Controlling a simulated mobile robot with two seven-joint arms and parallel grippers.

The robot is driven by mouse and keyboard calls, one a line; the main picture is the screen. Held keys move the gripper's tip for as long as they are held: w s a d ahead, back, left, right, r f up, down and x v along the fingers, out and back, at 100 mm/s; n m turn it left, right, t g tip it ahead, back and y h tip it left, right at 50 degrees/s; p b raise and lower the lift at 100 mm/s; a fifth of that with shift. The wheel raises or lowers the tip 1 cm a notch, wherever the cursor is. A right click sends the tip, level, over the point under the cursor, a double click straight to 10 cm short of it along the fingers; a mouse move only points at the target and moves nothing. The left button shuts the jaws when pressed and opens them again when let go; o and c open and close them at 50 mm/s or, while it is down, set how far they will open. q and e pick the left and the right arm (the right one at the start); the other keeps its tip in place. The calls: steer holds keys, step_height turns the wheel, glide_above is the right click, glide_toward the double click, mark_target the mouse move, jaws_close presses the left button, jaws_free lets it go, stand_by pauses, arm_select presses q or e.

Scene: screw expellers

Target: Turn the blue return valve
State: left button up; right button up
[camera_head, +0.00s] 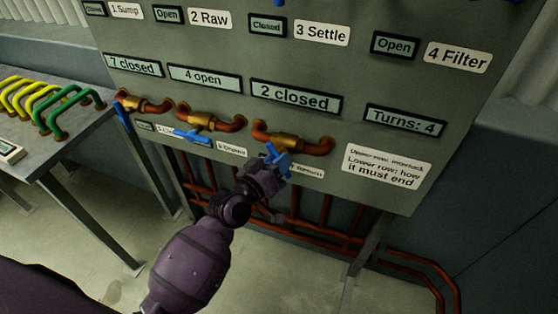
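Three brass valves on copper pipes sit in the lower row of the grey panel (385,180). The rightmost valve (283,141) has a blue handle (277,157), tilted. My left gripper (270,170) is at this handle from below, apparently touching it; its fingers are too small and overlapped to tell open from shut. It partly hides the small label (307,172) beneath, whose text is hard to read. The middle valve's blue handle (192,137) lies nearly along its pipe. The left valve's blue handle (123,117) points down. My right gripper is out of view.
Signs above the valves read "7 closed" (134,65), "4 open" (204,78), "2 closed" (295,97) and "Turns: 4" (404,121). A metal table (75,150) with yellow and green handles (70,108) stands left. Copper pipes (320,232) run below the panel.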

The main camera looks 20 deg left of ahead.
arm_select(q)
steer(key=shift+d, duration=0.1)
jaws_close()
steer(key=shift+r+m+p, duration=0.3)
steer(key=shift+m+p, duration=0.1)
steer(key=shift+p, duration=0.25)
steer(key=shift+r+m+g+p, duration=0.15)
steer(key=shift+m+g+p, duration=0.25)
steer(key=shift+m+p, duration=0.65)
steer(key=shift+m+y+p, duration=0.3)
steer(key=shift+m+p, duration=0.25)
steer(key=shift+p, duration=0.6)
steer(key=shift+f+m+p, duration=0.25)
steer(key=shift+m+p, duration=0.15)
steer(key=shift+f+g, duration=0.15)
steer(key=shift+g, duration=0.15)
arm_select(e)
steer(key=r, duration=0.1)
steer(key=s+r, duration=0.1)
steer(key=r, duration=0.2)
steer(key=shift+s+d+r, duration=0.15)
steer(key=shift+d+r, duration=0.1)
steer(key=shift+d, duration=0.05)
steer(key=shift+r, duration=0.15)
